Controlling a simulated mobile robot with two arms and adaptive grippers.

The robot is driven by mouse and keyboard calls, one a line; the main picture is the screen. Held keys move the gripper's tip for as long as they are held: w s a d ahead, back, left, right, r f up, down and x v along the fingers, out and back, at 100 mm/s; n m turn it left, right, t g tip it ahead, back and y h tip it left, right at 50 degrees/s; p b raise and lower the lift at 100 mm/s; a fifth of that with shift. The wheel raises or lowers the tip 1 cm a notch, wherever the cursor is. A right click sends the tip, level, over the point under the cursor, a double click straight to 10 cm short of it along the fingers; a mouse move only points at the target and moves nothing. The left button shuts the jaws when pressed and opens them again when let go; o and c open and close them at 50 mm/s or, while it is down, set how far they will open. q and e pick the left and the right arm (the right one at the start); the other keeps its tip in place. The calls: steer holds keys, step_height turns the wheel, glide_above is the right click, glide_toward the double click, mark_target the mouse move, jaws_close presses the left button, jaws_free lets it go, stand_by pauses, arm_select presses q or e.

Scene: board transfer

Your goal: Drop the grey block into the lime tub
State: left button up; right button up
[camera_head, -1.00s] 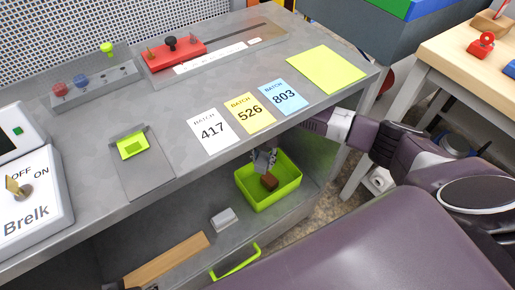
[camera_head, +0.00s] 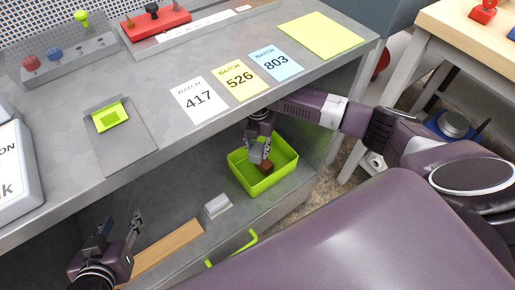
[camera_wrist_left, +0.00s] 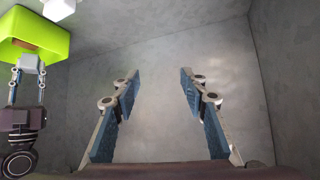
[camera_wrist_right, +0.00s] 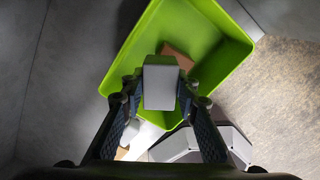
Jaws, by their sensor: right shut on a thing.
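The lime tub (camera_head: 278,177) stands on the lower shelf under the grey worktop. My right gripper (camera_head: 258,152) points down over it, shut on the grey block (camera_wrist_right: 160,84), which shows between its fingers in the right wrist view. The block is above or within the tub's opening; I cannot tell its exact height. A brown block (camera_wrist_right: 178,56) lies inside the tub, partly hidden by the grey block. My left gripper (camera_head: 121,221) is open and empty at the left of the shelf; its spread fingers (camera_wrist_left: 160,90) show in the left wrist view.
A pale grey-white block (camera_head: 217,206) and a wooden board (camera_head: 168,247) lie on the shelf left of the tub. A lime handle (camera_head: 235,248) is at the front. The worktop (camera_head: 190,140) overhangs the shelf. Batch cards lie on top.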

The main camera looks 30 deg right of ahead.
mark_target(257, 148)
steer(key=shift+f+b, duration=0.6)
arm_select(q)
steer(key=w+d+r+t+h, duration=0.1)
steer(key=w+d+r+t, duration=0.1)
steer(key=w+r+t, duration=0.2)
steer(key=shift+w+d+r, duration=0.2)
steer(key=shift+w+r, duration=0.35)
steer(key=shift+r, duration=1.2)
arm_select(e)
steer(key=shift+f, duration=0.1)
steer(key=o, duration=1.3)
step_height(257, 148, up, 8)
steer(key=shift+f, duration=0.25)
